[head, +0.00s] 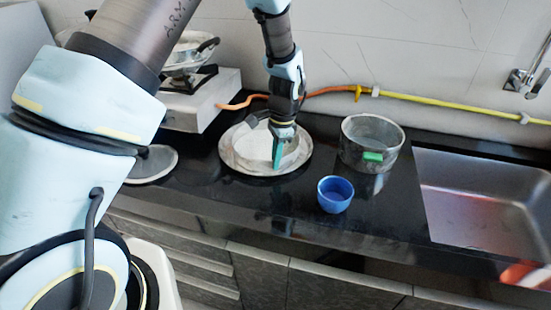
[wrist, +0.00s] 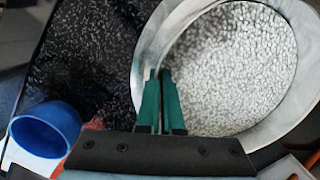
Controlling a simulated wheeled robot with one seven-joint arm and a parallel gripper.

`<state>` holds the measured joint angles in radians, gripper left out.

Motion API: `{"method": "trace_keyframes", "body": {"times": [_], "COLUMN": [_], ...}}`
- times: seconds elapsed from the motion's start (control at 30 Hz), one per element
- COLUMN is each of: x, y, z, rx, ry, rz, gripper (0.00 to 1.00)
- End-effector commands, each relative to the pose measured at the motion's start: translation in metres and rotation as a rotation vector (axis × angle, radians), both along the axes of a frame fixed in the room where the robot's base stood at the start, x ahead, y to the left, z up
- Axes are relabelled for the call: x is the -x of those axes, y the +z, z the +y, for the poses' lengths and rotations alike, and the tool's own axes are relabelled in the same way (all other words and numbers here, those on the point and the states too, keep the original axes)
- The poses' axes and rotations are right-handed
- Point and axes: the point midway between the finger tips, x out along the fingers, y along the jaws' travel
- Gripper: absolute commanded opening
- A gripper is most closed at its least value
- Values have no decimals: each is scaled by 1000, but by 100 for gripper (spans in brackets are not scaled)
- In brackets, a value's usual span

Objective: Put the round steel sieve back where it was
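A round steel sieve (head: 262,148) with a pale inside is within a wide, shallow steel dish (head: 233,165) on the dark counter. In the wrist view, the sieve's pale, speckled round surface (wrist: 240,65) fills the upper right, inside a smooth bright rim. I cannot tell whether the speckle is mesh or grains. My gripper (head: 277,165) points down at the sieve's right-hand side. Its teal fingers (wrist: 161,82) are nearly together, with the thin wall appearing to run between them. The fingers hide the contact point.
A blue cup (head: 335,194) stands near the front edge, right of my gripper. A grey cylindrical pot (head: 370,143) with a green tab is behind it. A sink (head: 480,200) lies right, a white stove (head: 200,105) back left, and a flat round disc (head: 153,165) left.

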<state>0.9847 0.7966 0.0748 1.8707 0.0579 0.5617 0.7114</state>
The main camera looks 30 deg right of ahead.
Motion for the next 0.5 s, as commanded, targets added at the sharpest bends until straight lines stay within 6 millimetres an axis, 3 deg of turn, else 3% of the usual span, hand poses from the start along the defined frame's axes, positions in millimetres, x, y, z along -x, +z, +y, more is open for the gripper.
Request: {"method": "trace_keyframes", "body": {"times": [0.13,0.27,0.5], "x": [0,0,0], "y": [-4,-3,-2], "z": [0,0,0], "rx": [0,0,0], "ry": [0,0,0], "rz": [0,0,0], "gripper": [0,16,16]}}
